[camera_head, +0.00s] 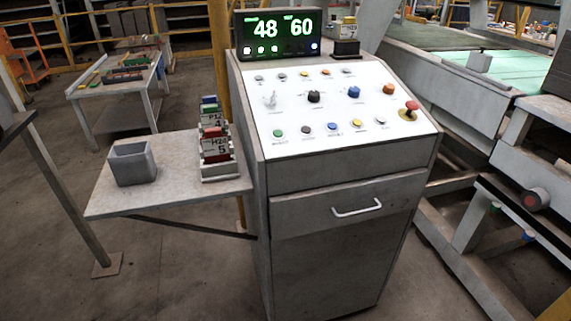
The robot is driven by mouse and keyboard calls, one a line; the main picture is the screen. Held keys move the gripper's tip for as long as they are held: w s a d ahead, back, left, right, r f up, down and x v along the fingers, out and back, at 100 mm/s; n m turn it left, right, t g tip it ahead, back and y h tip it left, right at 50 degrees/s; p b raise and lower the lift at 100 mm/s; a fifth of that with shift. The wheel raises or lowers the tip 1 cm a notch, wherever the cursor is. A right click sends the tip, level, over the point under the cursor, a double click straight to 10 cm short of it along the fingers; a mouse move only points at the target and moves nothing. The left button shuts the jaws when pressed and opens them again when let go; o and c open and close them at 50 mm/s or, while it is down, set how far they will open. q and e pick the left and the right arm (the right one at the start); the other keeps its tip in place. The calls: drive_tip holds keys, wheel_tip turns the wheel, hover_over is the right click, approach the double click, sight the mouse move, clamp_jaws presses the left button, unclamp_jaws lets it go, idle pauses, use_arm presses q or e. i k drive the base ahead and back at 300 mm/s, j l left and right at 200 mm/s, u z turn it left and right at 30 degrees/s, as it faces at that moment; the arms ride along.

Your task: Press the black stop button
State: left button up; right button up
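The control panel (350,107) is a white sloped face on a grey cabinet. In its bottom row, a small dark round button (306,130) sits between a green button (278,133) and a blue button (331,127). A yellow button (356,123) and another dark or grey button (381,121) follow to the right. The labels below them are too small to read, so I cannot tell which dark one is the stop button. A larger black knob (314,96) is in the middle row. Neither of my grippers is in view.
A red mushroom button (411,108) is at the panel's right edge. A drawer handle (357,209) projects in front. The space above the panel is clear.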

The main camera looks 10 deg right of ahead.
sight(305, 130)
drive_tip(key=k+j+z, duration=0.1)
drive_tip(key=j+z, duration=0.2)
drive_tip(key=k+j+z, duration=0.3)
drive_tip(key=j, duration=0.15)
drive_tip(key=j+z, duration=0.3)
drive_tip(key=k, duration=0.05)
